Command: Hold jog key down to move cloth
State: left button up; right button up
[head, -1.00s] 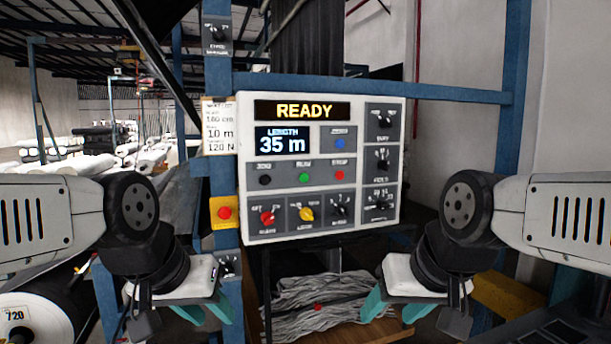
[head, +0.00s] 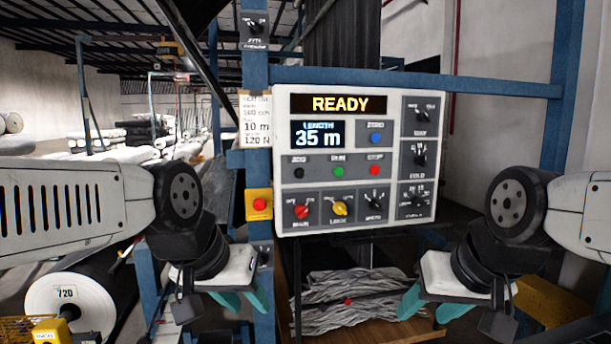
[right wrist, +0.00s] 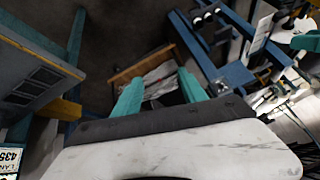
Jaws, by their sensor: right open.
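The control panel (head: 388,155) is a pale box on a blue frame, in the middle of the head view. Its display reads READY and its length screen (head: 318,134) reads 35 m. The jog key (head: 299,172) is the small black button at the left of a row, beside a green button (head: 338,172) and a red button (head: 376,171). My left gripper (head: 241,299) is low, left of and below the panel, with teal fingers apart and empty. My right gripper (head: 432,302) is low at the panel's right; its open, empty fingers also show in the right wrist view (right wrist: 160,92).
Dark cloth (head: 364,40) hangs behind the panel. A red button on a yellow box (head: 259,204) sits on the blue post. A grey heap of cloth (head: 350,300) lies in a wooden bin below. A roll marked 720 (head: 68,305) stands lower left.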

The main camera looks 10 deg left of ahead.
grip_shut()
dwell(1.5)
